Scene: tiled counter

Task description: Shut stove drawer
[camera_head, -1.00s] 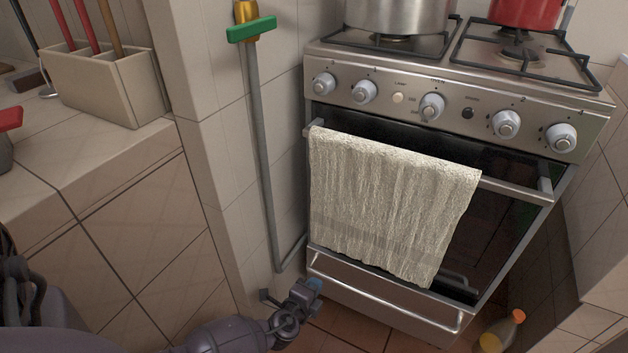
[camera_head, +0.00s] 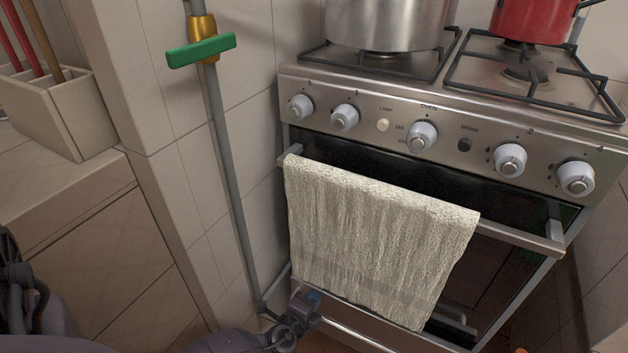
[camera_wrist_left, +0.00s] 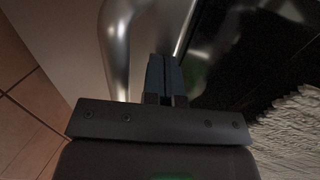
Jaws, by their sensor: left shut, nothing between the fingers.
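The stove drawer (camera_head: 385,329) is the metal panel low on the stove, under the oven door. Only its upper part shows in the head view, and the bottom picture edge cuts off the rest. How far it stands out is hard to tell. My left gripper (camera_head: 312,297) is shut and empty at the drawer's left end. In the left wrist view my shut fingers (camera_wrist_left: 166,74) point at the stove front, beside a curved metal handle bar (camera_wrist_left: 118,50). Whether they touch it is unclear. My right gripper is out of view.
A pale towel (camera_head: 370,235) hangs over the oven door handle (camera_head: 520,238). A grey pipe (camera_head: 228,165) with a green lever (camera_head: 201,50) runs down the wall left of the stove. A steel pot (camera_head: 385,25) and a red pot (camera_head: 535,20) stand on top.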

